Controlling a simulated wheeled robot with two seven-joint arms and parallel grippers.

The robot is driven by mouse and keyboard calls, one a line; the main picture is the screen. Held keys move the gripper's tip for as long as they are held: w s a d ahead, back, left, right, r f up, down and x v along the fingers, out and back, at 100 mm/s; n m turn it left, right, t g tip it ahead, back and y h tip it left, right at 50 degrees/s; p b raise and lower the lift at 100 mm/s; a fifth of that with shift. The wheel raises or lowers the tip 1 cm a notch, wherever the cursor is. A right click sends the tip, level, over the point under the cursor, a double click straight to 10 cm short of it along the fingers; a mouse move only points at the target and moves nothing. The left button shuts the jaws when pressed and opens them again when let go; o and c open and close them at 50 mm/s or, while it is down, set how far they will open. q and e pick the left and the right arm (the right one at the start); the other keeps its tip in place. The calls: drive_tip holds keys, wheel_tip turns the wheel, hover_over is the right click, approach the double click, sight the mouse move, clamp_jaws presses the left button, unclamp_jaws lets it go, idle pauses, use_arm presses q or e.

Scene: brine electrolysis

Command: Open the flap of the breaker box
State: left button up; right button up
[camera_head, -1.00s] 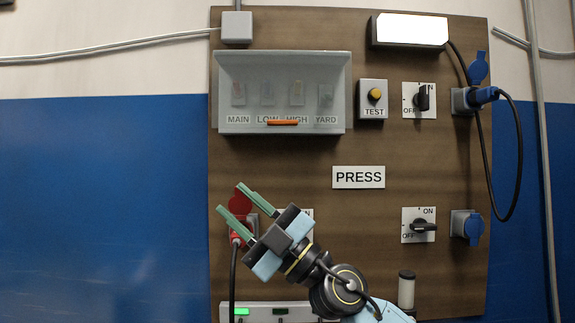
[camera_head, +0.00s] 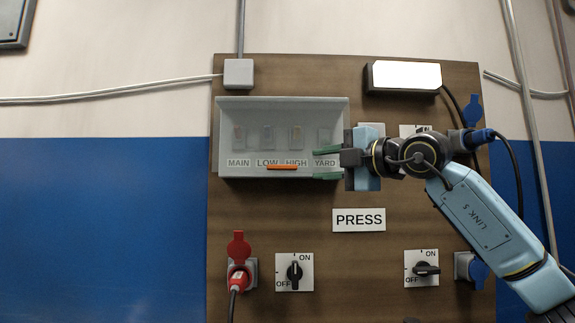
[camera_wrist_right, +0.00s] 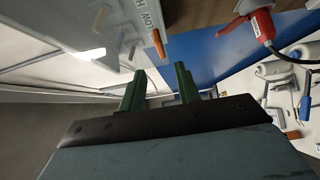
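The breaker box (camera_head: 225,140) is a grey box on the brown board with a clear flap (camera_head: 283,112) closed over several breakers. An orange handle (camera_head: 283,167) sits at the flap's lower edge, between the labels LOW and HIGH. My right gripper (camera_head: 318,165) is open and empty, fingers pointing left, in front of the box's right end over the YARD label. The right wrist view shows its two green fingers (camera_wrist_right: 158,88) apart, with the orange handle (camera_wrist_right: 158,43) beyond them. The fingers are not around the handle. My left gripper is not in view.
Below are a PRESS sign (camera_head: 359,219), a red plug (camera_head: 238,279) and rotary switches (camera_head: 294,272). A lamp (camera_head: 403,76) and a blue plug (camera_head: 478,138) are at the upper right. The board left of PRESS is clear.

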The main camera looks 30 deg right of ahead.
sight(287, 168)
drive_tip(key=p+x, duration=0.3)
drive_tip(key=x, duration=0.6)
drive_tip(key=shift+w+a+r, duration=0.1)
drive_tip(key=shift+w+a, duration=0.05)
drive_tip(key=shift+w, duration=0.1)
drive_tip(key=shift+w+a, duration=0.15)
drive_tip(key=shift+w, duration=0.25)
clamp_jaws()
